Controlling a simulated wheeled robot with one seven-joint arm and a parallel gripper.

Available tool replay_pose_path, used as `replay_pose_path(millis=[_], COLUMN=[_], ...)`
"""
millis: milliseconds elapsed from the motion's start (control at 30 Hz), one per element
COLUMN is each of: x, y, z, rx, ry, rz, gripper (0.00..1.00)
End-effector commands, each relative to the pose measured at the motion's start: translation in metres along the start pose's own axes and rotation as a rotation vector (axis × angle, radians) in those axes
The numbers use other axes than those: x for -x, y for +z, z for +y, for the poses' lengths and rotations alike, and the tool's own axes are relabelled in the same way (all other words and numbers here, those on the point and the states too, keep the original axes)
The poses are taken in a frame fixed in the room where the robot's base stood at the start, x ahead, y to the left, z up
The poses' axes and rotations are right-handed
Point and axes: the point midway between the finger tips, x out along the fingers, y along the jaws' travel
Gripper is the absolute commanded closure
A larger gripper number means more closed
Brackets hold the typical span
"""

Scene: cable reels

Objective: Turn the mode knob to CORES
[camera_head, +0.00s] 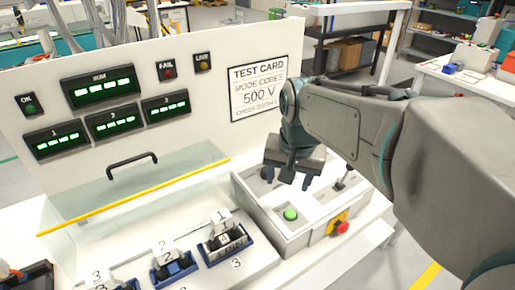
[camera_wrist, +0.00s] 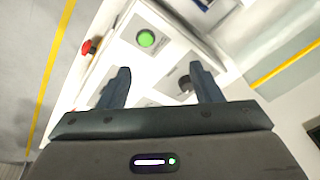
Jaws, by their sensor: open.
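The control box (camera_head: 262,212) with a pale top panel stands at the right of the bench. A dark round knob, probably the mode knob (camera_wrist: 185,84), shows in the wrist view beside the right finger; its pointer and labels are unreadable. In the head view a dark knob (camera_head: 266,173) shows partly behind my gripper. My gripper (camera_head: 293,178) is open and points down above the panel's rear part. In the wrist view its two fingers (camera_wrist: 162,80) stand apart with nothing clearly held. The test card (camera_head: 265,87) reads MODE CORES and 500 V.
A green button (camera_head: 290,214) and a red stop button (camera_head: 342,227) on yellow sit at the box's front. A small lever (camera_head: 341,184) stands right of my gripper. A clear cover with a yellow edge (camera_head: 135,197) and numbered blue holders (camera_head: 224,243) lie to the left.

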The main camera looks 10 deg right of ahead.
Motion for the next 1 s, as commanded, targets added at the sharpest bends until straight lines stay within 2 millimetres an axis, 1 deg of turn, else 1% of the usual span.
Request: replay_pose_path(millis=[33, 100, 300, 400, 500, 633, 767, 867, 1000], x=[-0.003, -0.004, -0.014, -0.022, -0.029, -0.035, -0.041, -0.052, -0.079], y=[-0.019, -0.043, -0.107, -0.131, -0.149, -0.162, -0.165, -0.163, -0.158], z=[-0.008, -0.018, -0.044, -0.056, -0.063, -0.069, -0.07, -0.069, -0.067], rx=[-0.08, -0.206, -0.552, -0.693, -0.801, -0.885, -0.915, -0.917, -0.916], ry=[0.007, 0.019, 0.066, 0.089, 0.109, 0.126, 0.132, 0.135, 0.136], rz=[-0.018, -0.038, -0.084, -0.097, -0.105, -0.109, -0.111, -0.113, -0.114], gripper=[0.42, 0.42, 0.42, 0.42, 0.42, 0.42, 0.42, 0.42, 0.42])
